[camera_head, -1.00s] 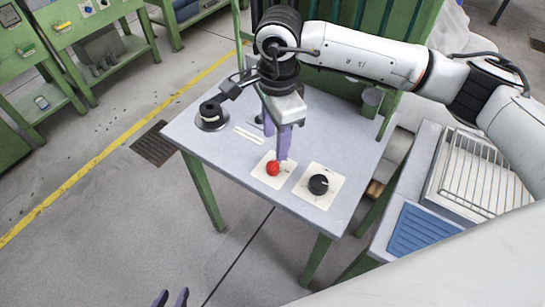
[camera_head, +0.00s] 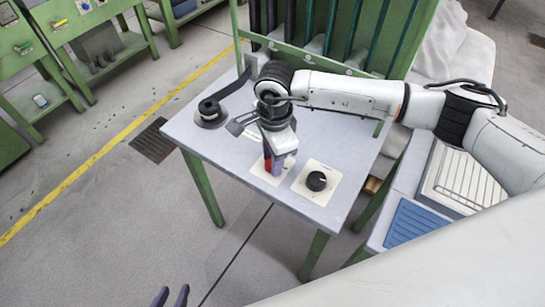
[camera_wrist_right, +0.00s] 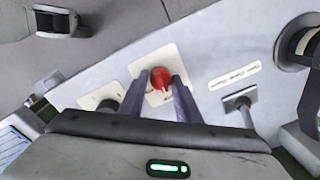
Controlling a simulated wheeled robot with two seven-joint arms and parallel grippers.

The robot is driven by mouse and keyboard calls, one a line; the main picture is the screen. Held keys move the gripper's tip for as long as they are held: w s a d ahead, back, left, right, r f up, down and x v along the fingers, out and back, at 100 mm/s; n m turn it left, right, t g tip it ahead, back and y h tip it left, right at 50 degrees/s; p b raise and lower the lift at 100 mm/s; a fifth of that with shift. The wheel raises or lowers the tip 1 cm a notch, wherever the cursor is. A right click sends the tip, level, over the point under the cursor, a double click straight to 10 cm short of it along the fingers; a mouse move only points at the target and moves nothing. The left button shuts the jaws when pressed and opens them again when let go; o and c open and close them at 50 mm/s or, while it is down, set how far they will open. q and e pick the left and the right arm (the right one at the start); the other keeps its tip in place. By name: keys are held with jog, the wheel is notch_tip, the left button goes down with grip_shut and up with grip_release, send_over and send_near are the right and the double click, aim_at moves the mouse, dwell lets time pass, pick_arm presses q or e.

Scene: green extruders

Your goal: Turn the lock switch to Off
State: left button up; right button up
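A red knob (camera_head: 267,163) on a white plate (camera_head: 259,175) stands at the front of the grey table. Beside it, a black rotary knob (camera_head: 317,181) with a white mark sits on its own white plate (camera_head: 325,167). I cannot tell from the labels which is the lock switch. My right gripper (camera_head: 273,172) points down over the red knob and partly hides it. In the right wrist view the red knob (camera_wrist_right: 161,77) lies between the two spread purple fingers (camera_wrist_right: 158,82), with gaps visible. My left gripper (camera_head: 172,297) is open and empty at the bottom edge, away from the table.
The grey table (camera_head: 220,150) also holds a black round device (camera_head: 210,113) at its left corner. A green rack (camera_head: 385,50) rises behind. A side table with a blue ridged mat (camera_head: 410,222) stands at right. The floor in front is clear.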

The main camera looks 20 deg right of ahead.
jog(key=c, duration=0.6)
jog(key=shift+f+m+b, duration=0.1)
jog(key=shift+m+b, duration=0.7)
jog(key=shift+m, duration=0.5)
jog(key=m+b, duration=0.1)
jog(key=m, duration=0.1)
jog(key=shift+a+m, duration=0.1)
jog(key=shift+m, duration=0.2)
jog(key=m+b, duration=0.2)
jog(key=m, duration=0.2)
jog(key=shift+m+b, duration=0.3)
jog(key=shift+m, duration=1)
